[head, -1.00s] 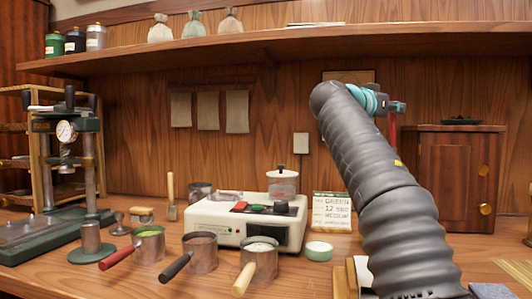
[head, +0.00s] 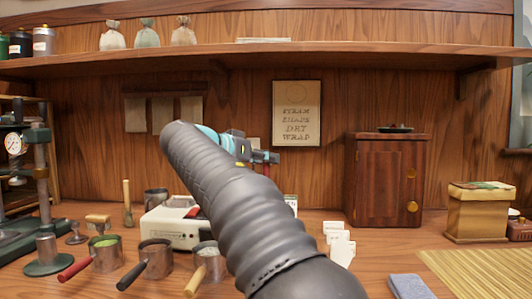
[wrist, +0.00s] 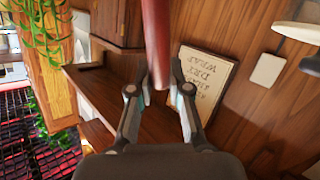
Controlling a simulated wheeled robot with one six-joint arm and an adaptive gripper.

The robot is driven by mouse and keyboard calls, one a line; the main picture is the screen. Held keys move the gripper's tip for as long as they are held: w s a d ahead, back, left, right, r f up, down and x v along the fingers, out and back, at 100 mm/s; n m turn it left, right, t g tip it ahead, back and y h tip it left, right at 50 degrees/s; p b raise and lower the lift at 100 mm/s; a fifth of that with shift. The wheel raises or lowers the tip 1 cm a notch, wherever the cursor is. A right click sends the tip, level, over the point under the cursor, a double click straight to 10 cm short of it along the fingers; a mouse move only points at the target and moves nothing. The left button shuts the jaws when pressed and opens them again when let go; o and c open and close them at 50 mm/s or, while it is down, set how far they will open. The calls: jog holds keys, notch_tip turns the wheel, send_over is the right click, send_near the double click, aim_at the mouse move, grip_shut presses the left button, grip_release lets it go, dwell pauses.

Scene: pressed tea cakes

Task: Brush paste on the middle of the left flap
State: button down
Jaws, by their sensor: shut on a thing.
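My gripper (head: 265,157) is raised in front of the back wall in the head view, with my dark ribbed arm reaching up to it. In the wrist view, my gripper (wrist: 160,85) is shut on a reddish-brown rod (wrist: 157,35), which looks like a brush handle. The rod runs up out of the top of that picture, and its bristle end cannot be made out. No paper with a left flap can be made out in either view, and I cannot tell which container holds paste.
A bamboo mat (head: 485,272) and a blue-grey cloth (head: 409,286) lie at the bench's right front. White cards (head: 340,246) stand left of them. A wooden cabinet (head: 385,180) and a box (head: 480,212) stand behind. Handled pots (head: 105,253) and a white machine (head: 170,226) are left.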

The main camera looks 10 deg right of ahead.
jog(key=shift+s+f, duration=0.2)
jog(key=shift+f, duration=0.95)
jog(key=shift+f+b, duration=1.3)
jog(key=shift+f, duration=0.75)
jog(key=shift+f+b, duration=0.65)
jog(key=shift+b, duration=0.05)
dwell(0.4)
jog(key=shift+r, duration=0.1)
jog(key=shift+r+p, duration=1.85)
jog(key=shift+r, duration=1.65)
